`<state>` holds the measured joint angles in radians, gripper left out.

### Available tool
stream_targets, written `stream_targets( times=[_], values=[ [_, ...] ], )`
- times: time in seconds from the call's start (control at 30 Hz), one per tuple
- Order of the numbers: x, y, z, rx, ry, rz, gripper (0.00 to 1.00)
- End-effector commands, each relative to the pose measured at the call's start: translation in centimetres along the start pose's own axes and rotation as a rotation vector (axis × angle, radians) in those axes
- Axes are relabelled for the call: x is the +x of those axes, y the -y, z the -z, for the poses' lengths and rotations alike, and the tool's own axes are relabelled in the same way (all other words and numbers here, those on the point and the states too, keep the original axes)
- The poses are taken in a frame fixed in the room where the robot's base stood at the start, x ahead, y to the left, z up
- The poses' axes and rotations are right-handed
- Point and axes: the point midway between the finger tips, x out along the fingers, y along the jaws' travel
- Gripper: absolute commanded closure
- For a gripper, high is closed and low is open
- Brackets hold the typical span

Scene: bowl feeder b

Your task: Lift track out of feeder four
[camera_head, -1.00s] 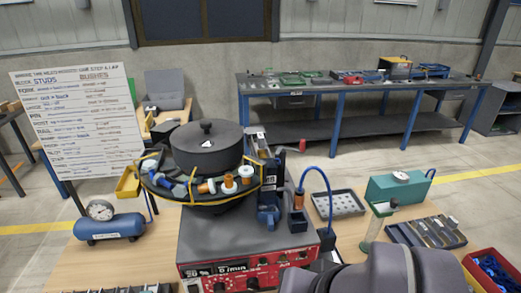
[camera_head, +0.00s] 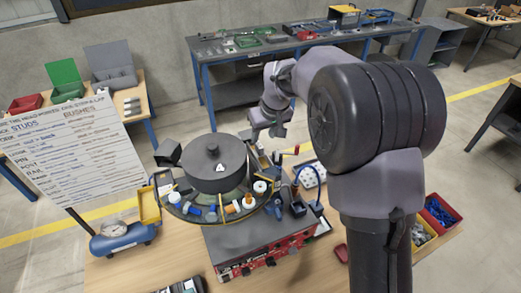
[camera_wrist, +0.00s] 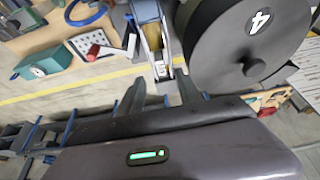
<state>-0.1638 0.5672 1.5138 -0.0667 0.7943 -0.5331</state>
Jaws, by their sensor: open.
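Feeder four is a dark round bowl with a black lid (camera_head: 214,165). In the wrist view its lid (camera_wrist: 240,50) shows a white "4". The track (camera_wrist: 153,38) is a narrow blue and grey channel with a yellowish strip inside, beside the bowl's edge. My gripper (camera_wrist: 160,88) is open, one dark finger on each side of the track's near end in the picture. Whether the fingers touch it cannot be told. In the head view my gripper (camera_head: 268,130) is just right of the lid, and the track is mostly hidden there.
Studs and bushes lie around the bowl rim. A red control box (camera_head: 268,252) stands below it. A teal box (camera_wrist: 45,60) shows in the wrist view.

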Motion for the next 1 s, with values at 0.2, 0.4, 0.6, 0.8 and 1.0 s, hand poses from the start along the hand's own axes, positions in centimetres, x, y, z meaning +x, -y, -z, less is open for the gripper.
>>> stream_targets(
  times=[0.2,0.4,0.6,0.8,1.0],
  values=[
    [3.2,0.0,0.0,0.001,0.001,0.001,0.58],
    [7.1,0.0,0.2,0.002,0.001,0.000,0.58],
    [8.2,0.0,0.2,0.002,-0.001,-0.001,0.58],
    [8.2,0.0,0.2,0.002,-0.001,-0.001,0.78],
    [8.2,0.0,0.2,0.002,-0.001,-0.001,1.00]
  ],
)
